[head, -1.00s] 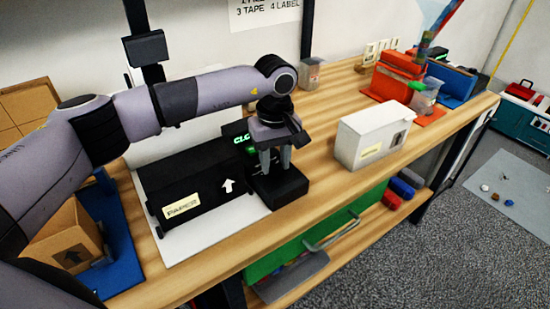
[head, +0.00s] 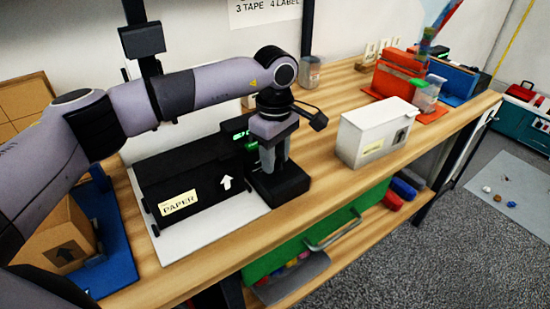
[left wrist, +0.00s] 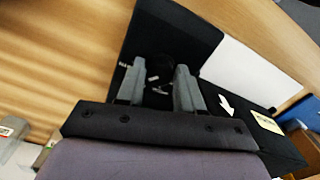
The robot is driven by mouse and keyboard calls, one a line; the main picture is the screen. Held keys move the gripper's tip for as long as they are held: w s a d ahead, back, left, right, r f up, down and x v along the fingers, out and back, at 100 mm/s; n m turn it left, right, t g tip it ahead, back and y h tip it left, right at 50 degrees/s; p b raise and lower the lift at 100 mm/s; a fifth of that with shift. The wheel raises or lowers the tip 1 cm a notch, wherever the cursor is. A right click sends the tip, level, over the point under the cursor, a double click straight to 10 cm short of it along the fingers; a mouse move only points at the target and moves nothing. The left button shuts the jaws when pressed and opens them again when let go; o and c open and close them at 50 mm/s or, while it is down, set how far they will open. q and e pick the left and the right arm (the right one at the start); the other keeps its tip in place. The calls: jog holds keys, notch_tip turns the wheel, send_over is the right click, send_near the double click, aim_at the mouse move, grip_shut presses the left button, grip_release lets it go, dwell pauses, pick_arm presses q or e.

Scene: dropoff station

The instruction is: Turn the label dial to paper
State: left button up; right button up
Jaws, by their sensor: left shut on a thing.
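A black machine (head: 195,185) with a "PAPER" label (head: 179,203) and a white arrow lies on a white board. At its right end is a black block with a small green display (head: 247,140). My left gripper (head: 272,172) points down over this block. In the left wrist view its fingers (left wrist: 158,88) stand on either side of a dark round dial (left wrist: 160,72) and are shut on it. The dial's pointer and most of its markings are too dark to read. My right gripper is in neither current view.
A white box (head: 372,135) stands to the right on the wooden table. A cardboard box (head: 62,235) sits on a blue mat at the left. Red and blue holders (head: 400,72) stand at the back right. A green drawer (head: 315,235) is below the table edge.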

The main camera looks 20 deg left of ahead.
pick_arm(q)
jog(key=shift+r+n+b, duration=0.1)
jog(key=shift+n+b, duration=0.3)
jog(key=shift+n, duration=1.5)
jog(key=o, duration=1)
notch_tip(320, 180, up, 7)
jog(key=shift+r+b, duration=0.1)
jog(key=shift+b, duration=0.25)
